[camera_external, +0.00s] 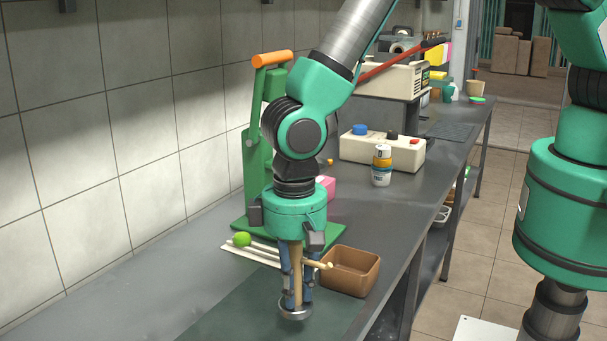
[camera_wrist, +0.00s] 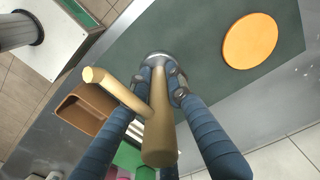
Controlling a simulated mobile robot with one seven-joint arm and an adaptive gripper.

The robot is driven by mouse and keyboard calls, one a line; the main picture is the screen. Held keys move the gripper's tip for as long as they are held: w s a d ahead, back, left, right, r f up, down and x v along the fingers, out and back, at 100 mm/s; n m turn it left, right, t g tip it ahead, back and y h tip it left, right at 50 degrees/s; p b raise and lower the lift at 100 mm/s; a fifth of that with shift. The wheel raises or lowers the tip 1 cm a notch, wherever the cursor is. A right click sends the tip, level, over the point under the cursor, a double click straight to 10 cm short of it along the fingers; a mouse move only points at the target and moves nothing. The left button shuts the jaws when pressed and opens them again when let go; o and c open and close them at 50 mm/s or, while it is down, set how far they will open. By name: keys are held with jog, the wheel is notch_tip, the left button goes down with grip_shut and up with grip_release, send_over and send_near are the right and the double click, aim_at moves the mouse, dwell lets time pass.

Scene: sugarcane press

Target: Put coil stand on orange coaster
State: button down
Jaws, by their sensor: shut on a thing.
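The coil stand (camera_external: 297,272) is a wooden post with a side peg and a round metal base. My gripper (camera_external: 297,298) is shut on its post near the base, and the stand is upright over the dark green mat (camera_external: 240,312). In the wrist view the stand (camera_wrist: 160,130) lies between the fingers of my gripper (camera_wrist: 162,87). I cannot tell whether its base touches the mat. The orange coaster (camera_wrist: 250,41) is a flat disc lying on the mat, apart from the stand, at upper right in the wrist view. It does not show in the external view.
A brown box (camera_external: 350,271) stands close beside the stand. The mat between stand and coaster is clear.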

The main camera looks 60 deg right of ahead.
jog(key=shift+w+a, duration=0.1)
jog(key=shift+a, duration=0.05)
jog(key=shift+w+a+f, duration=0.2)
jog(key=shift+w+a, duration=1.55)
jog(key=shift+a, duration=0.2)
jog(key=shift+w+a+f, duration=0.25)
jog(key=shift+w+a, duration=1.5)
jog(key=shift+a, duration=0.2)
jog(key=shift+w+a+f, duration=0.2)
jog(key=shift+w+a, duration=1.55)
jog(key=shift+a, duration=0.2)
jog(key=shift+f, duration=0.1)
jog(key=shift+f, duration=1.7)
jog(key=shift+f, duration=0.1)
jog(key=c, duration=1.8)
grip_release()
jog(key=shift+f, duration=0.1)
jog(key=shift+c, duration=0.2)
jog(key=shift+o, duration=1.1)
jog(key=shift+r, duration=0.2)
notch_tip(320, 180, up, 12)
